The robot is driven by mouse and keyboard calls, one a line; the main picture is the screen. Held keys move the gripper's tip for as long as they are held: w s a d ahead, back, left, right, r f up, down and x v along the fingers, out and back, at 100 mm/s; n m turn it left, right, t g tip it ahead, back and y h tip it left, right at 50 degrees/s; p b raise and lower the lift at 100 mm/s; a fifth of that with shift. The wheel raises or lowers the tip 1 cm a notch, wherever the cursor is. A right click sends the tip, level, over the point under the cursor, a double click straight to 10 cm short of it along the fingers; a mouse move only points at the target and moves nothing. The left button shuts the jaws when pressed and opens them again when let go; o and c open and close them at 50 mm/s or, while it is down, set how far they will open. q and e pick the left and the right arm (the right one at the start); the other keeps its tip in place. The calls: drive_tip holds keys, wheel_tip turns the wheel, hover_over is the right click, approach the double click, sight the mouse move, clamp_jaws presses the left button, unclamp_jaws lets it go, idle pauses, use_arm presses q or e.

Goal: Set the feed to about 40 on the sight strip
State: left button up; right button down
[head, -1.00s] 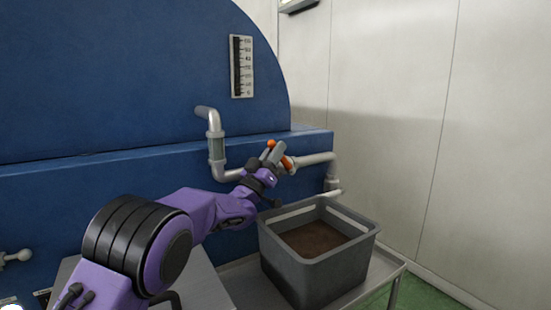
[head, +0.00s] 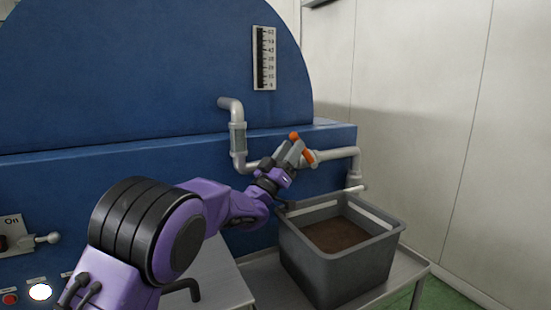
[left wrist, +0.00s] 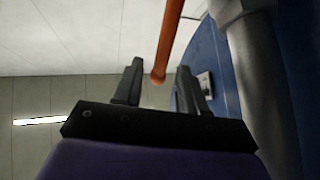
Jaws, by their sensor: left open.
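The sight strip (head: 264,58) is a pale upright scale with a dark column, on the blue machine's face. Its marks are too small to read the level surely. Below it, an orange valve lever (head: 309,157) sits on the grey pipe, tilted, its ball end up and left. My left gripper (head: 288,151) is at the lever, partly covering it. In the left wrist view the orange lever (left wrist: 169,40) reaches down between the open, spread fingers (left wrist: 158,84), with a gap on each side. My right gripper is not in view.
A grey crate (head: 291,243) of brown material stands on a metal table (head: 410,268) under the pipe outlet (head: 355,180). A second pipe bend (head: 238,137) rises left of the lever. At far left are an "On" plate (head: 12,221), a small lever (head: 45,239) and buttons.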

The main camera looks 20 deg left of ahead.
use_arm(q)
drive_tip(key=s+a+b, duration=0.1)
drive_tip(key=s+a, duration=0.1)
drive_tip(key=s, duration=0.7)
drive_tip(key=shift+a, duration=0.25)
drive_tip(key=shift+r, duration=0.1)
